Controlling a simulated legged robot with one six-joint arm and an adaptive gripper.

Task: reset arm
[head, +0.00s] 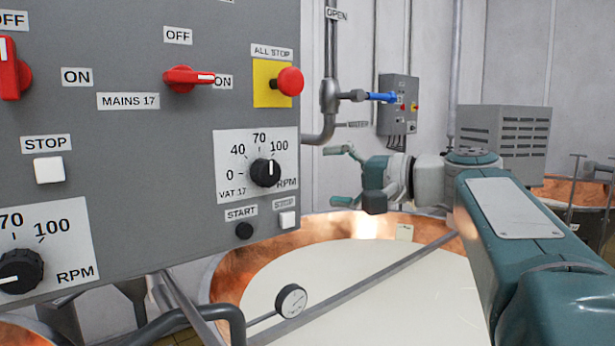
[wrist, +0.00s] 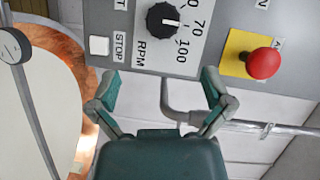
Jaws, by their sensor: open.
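My gripper (head: 342,175) is open and empty in front of the grey control panel (head: 130,118), to the right of its edge in the head view. My arm reaches in from the right, above the copper vat. In the wrist view my gripper (wrist: 161,82) has its two fingers spread wide, with nothing between them. The VAT 17 RPM knob (head: 265,173) also shows in the wrist view (wrist: 163,18), beyond the fingers. I cannot tell the exact gap from the fingertips to the panel.
A copper vat (head: 228,282) of pale liquid lies below, crossed by a bar with a round gauge (head: 291,301). The panel carries a red ALL STOP button (head: 290,81) and a red MAINS 17 switch (head: 188,78). A pipe with a blue-handled valve (head: 381,97) stands behind.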

